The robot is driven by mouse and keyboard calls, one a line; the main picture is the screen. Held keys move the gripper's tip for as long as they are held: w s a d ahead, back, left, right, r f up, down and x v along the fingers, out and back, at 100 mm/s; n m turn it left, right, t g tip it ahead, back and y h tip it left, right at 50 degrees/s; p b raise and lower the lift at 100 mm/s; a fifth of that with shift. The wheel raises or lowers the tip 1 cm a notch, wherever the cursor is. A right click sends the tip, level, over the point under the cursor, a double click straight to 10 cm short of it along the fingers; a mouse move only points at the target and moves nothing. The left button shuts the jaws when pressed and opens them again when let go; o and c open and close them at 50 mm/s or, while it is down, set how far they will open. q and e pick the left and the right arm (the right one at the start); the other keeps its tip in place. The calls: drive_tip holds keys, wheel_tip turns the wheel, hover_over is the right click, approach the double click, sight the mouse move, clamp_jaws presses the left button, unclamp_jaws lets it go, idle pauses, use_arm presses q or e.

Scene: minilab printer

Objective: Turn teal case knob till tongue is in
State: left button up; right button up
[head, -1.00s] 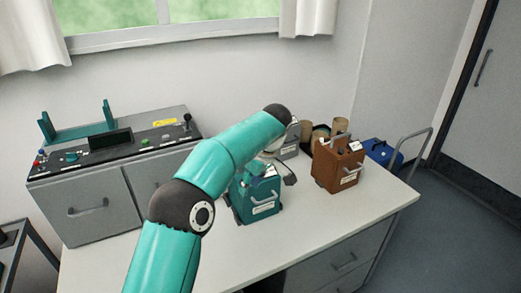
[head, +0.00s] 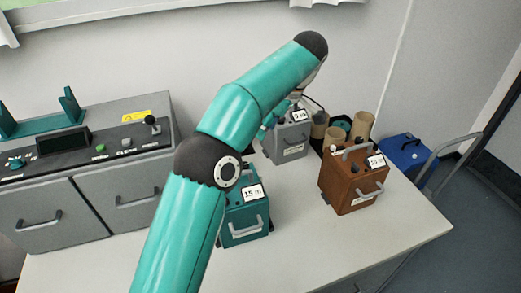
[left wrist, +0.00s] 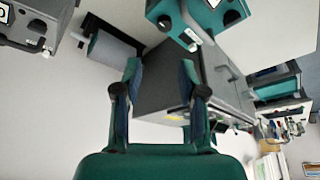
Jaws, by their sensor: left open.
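The teal case (head: 248,228) stands on the table with a white label on its upper part and a grey front handle. My left arm hides its left side. It also shows at the top edge of the left wrist view (left wrist: 178,18), partly cut off, with a dark round part on one face. I cannot make out its knob or tongue clearly. My left gripper (head: 271,117) is up behind the teal case, in front of the grey case's top. In the left wrist view its two fingers (left wrist: 160,75) are apart with nothing between them. My right gripper is not in view.
A grey case (head: 287,142) stands behind the teal one, and a brown case (head: 352,182) to its right. Brown cylinders (head: 362,124) and a blue case (head: 403,155) are further back. A grey console (head: 90,165) fills the left. The table's front right (head: 330,240) is clear.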

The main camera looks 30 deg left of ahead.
use_arm(q)
drive_tip(key=b+x, duration=0.1)
drive_tip(key=x, duration=0.8)
drive_tip(key=shift+s+b, duration=0.1)
drive_tip(key=shift+b, duration=0.2)
drive_tip(key=f, duration=0.1)
drive_tip(key=s+a+f, duration=0.1)
drive_tip(key=shift+a+f, duration=0.2)
drive_tip(key=shift+f, duration=0.05)
drive_tip(key=x, duration=0.3)
drive_tip(key=shift+w+f+p, duration=0.25)
drive_tip(key=shift+f+p, duration=0.1)
drive_tip(key=shift+f, duration=0.05)
drive_tip(key=shift+s+a+f, duration=0.2)
drive_tip(key=shift+f, duration=0.05)
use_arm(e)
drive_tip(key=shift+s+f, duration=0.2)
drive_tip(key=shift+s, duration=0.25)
use_arm(q)
drive_tip(key=shift+w, duration=0.1)
clamp_jaws()
